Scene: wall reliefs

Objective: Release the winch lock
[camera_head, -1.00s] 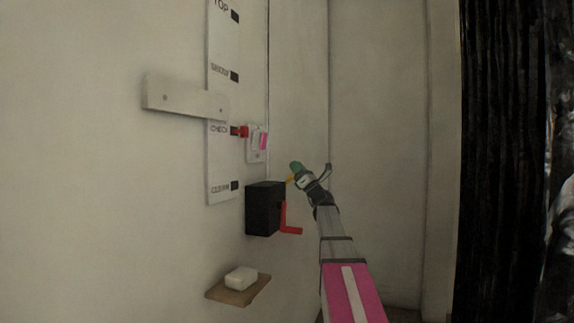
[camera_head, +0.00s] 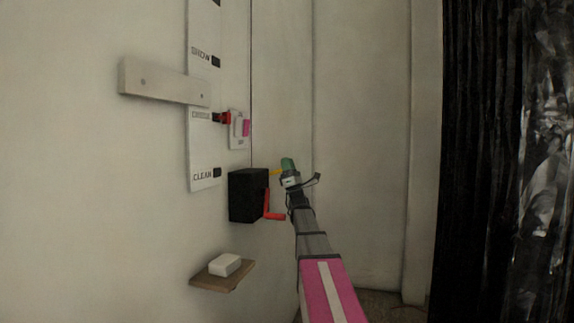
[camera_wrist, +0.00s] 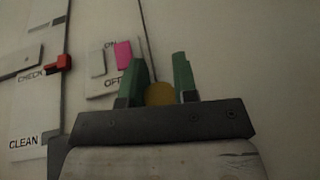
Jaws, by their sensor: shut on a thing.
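The winch is a black box (camera_head: 247,195) on the wall with a red crank (camera_head: 268,207) on its right side. A short yellow lever (camera_head: 276,173), likely the lock, sticks out from the box's upper right toward my gripper (camera_head: 288,164). In the wrist view its rounded yellow end (camera_wrist: 160,93) sits between the green fingers of my gripper (camera_wrist: 160,74), low near their base. My gripper is shut on it. The black box is mostly hidden there behind the gripper body.
A white label board (camera_head: 203,140) stands above the winch, with a red pointer (camera_head: 221,118) at the CHECK mark. A switch plate with a pink rocker (camera_head: 246,128) is beside it. A small shelf (camera_head: 213,281) holds a white block (camera_head: 225,265). A dark curtain (camera_head: 480,160) hangs right.

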